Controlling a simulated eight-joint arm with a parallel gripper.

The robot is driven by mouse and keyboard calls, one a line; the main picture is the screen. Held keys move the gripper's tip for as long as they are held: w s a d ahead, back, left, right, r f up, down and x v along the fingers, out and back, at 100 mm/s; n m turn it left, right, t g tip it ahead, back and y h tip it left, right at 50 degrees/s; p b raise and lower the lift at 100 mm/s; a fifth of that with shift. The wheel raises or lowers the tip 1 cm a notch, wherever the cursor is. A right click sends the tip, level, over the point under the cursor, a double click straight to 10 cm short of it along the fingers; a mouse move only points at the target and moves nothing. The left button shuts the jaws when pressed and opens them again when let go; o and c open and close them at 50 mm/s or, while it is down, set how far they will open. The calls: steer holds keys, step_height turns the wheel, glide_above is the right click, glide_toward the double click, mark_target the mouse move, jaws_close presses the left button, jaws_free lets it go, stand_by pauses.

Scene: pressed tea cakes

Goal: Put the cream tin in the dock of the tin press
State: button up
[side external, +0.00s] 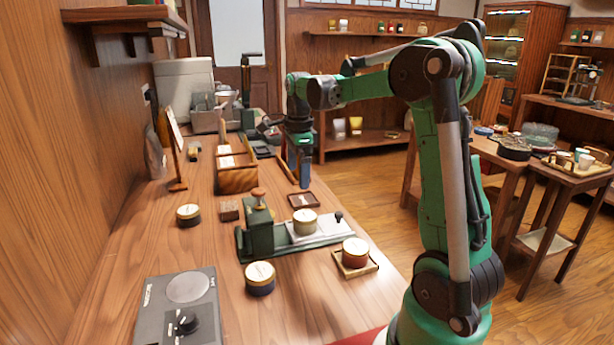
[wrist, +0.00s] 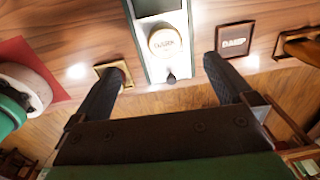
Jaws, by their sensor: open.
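The cream tin (side external: 305,222), with a gold-toned lid, stands upright on the pale metal plate of the green tin press (side external: 256,240). In the wrist view the cream tin (wrist: 166,42) shows from above on that plate, with the black knob (wrist: 171,77) beside it. I cannot tell whether it sits fully down in the dock. My gripper (side external: 305,184) is above and behind the press, apart from the tin. Its two dark fingers (wrist: 165,70) are spread wide with nothing between them.
A red-brown tin (side external: 355,254) stands on a small wooden tray at the right edge. A navy tin (side external: 260,279) and a dark tin (side external: 188,215) stand on the bench. A wooden box (side external: 238,180), dark framed plaque (side external: 303,200) and grey scale (side external: 180,308) are nearby.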

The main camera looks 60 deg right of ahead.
steer(key=s+a+n+t, duration=0.2)
steer(key=a+n+t, duration=0.1)
steer(key=a+n, duration=0.8)
steer(key=s+a+f+n+t, duration=0.1)
steer(key=s+a+n+t, duration=0.1)
steer(key=a+n, duration=0.8)
steer(key=n+t, duration=0.1)
steer(key=n, duration=0.5)
steer(key=shift+a+f+t, duration=0.2)
steer(key=shift+a+t, duration=0.15)
steer(key=shift+t, duration=0.05)
